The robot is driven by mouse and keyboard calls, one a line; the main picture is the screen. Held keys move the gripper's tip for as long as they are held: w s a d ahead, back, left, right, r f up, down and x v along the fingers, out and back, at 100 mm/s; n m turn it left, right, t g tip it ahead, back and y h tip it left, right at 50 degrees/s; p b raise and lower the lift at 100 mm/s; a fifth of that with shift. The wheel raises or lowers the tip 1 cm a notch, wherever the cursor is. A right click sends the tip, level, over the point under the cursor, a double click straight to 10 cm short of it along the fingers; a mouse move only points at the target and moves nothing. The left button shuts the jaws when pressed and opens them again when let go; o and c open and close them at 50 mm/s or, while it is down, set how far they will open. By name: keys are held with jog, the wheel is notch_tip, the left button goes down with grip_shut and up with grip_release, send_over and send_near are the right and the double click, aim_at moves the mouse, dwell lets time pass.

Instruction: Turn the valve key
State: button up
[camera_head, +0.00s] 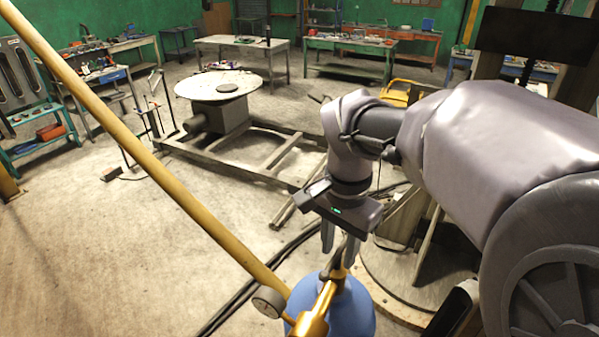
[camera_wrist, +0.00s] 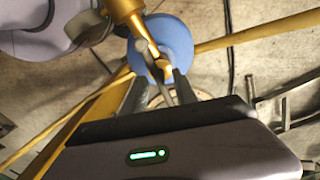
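The valve key looks like a thin dark grey bar (camera_head: 338,258) on the brass valve fitting (camera_head: 318,308), above a blue rounded body (camera_head: 353,308). My gripper (camera_head: 340,252) points down over it, its two fingers apart. In the wrist view, my gripper (camera_wrist: 161,84) has the grey bar (camera_wrist: 154,66) running between its spread fingers. I see gaps beside the bar, so the fingers seem not to be closed on it. The blue body (camera_wrist: 172,38) and the brass fitting (camera_wrist: 126,14) lie beyond the fingertips. The bar's lower end is partly hidden.
A long yellow pipe (camera_head: 150,150) slants across the left, down to a round gauge (camera_head: 268,302) beside the fitting. Dark cables (camera_head: 250,287) lie on the floor. A round table (camera_head: 218,84) on a metal frame and several workbenches stand farther back.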

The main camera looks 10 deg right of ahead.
jog(key=shift+s+f, duration=0.1)
jog(key=shift+f, duration=0.55)
jog(key=shift+w+d+f, duration=0.1)
jog(key=shift+w+f, duration=0.15)
jog(key=shift+f, duration=0.35)
jog(key=shift+s, duration=0.1)
grip_shut()
grip_release()
